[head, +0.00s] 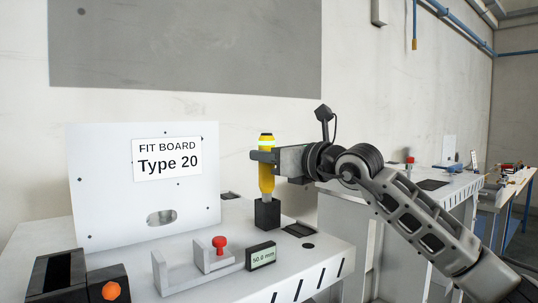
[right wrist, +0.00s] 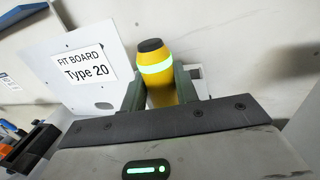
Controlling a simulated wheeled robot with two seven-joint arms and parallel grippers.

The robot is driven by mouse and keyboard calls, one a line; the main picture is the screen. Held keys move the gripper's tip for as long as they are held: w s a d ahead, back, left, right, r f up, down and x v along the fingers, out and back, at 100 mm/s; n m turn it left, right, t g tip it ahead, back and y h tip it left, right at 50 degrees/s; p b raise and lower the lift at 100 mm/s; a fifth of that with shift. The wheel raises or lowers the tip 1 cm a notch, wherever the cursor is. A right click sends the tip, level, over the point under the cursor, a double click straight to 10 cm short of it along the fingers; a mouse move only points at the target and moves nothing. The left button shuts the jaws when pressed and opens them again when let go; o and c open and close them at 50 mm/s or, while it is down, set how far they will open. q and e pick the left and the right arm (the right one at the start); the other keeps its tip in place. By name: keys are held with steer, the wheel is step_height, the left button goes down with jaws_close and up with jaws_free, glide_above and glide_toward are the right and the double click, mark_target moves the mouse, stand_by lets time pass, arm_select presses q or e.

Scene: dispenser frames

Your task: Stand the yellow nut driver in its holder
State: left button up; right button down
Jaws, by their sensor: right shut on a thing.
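The yellow nut driver (head: 266,182) stands upright, with a dark cap and a pale green band near its top. My right gripper (head: 262,156) is shut on its handle from the right. In the right wrist view the nut driver (right wrist: 156,75) sits between the two fingers of my right gripper (right wrist: 160,92). The black block-shaped holder (head: 267,214) is directly below it on the bench. The driver's grey lower end meets the holder's top; how deep it sits inside I cannot tell. My left gripper is not in view.
A white fit board (head: 110,200) labelled Type 20 stands left of the holder. In front are a grey fixture with a red knob (head: 219,242), a 50.0 mm display (head: 261,256) and a black block with an orange knob (head: 111,290). Bare bench (head: 325,262) lies to the right.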

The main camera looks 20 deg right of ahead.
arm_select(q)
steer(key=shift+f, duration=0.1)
arm_select(e)
steer(key=shift+f+b, duration=0.15)
steer(key=shift+b, duration=0.15)
steer(key=c, duration=1.1)
jaws_free()
steer(key=shift+o, duration=0.2)
steer(key=shift+r+p, duration=0.2)
steer(key=shift+p, duration=0.15)
steer(key=shift+s+d+f+b, duration=0.15)
steer(key=shift+s+b, duration=0.1)
steer(key=shift+b, duration=0.05)
arm_select(q)
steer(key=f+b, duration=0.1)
steer(key=b, duration=0.2)
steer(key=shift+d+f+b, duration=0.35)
steer(key=shift+b, duration=0.05)
arm_select(e)
steer(key=v, duration=1.1)
steer(key=shift+s, duration=0.25)
